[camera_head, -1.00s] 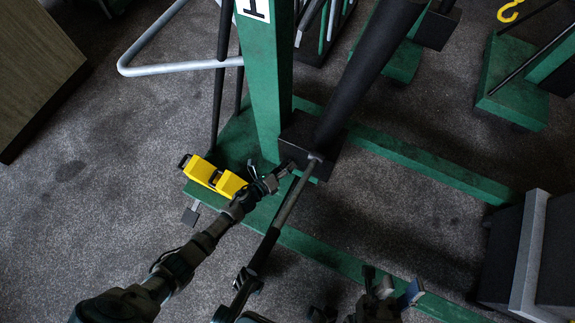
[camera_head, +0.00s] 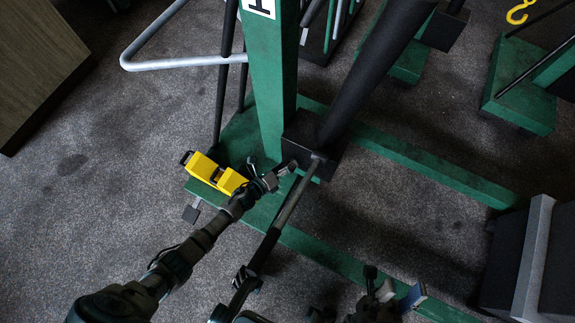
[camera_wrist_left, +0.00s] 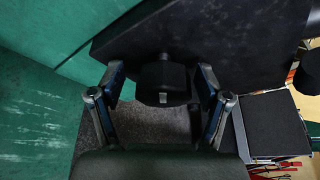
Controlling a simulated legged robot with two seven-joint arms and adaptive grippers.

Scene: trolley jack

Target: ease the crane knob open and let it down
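The crane is green, with an upright post (camera_head: 270,90), a black ram (camera_head: 375,65) and a black pump block (camera_head: 325,140) at the ram's foot. In the left wrist view a dark, faceted knob (camera_wrist_left: 162,82) with a small pale mark sticks out of the black block (camera_wrist_left: 230,40). My left gripper (camera_wrist_left: 160,105) is open, one finger on each side of the knob, with gaps showing. In the head view my left gripper (camera_head: 282,172) is at the block's left side and hides the knob. My right gripper (camera_head: 392,295) is low in the head view, away from the block; its opening is unclear.
A grey pump lever (camera_head: 292,205) slopes down from the block, close to my left gripper. A yellow item (camera_head: 213,173) lies on the green base left of the gripper. A grey bent handle (camera_head: 170,64) is at upper left. Bare floor (camera_head: 90,215) lies left.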

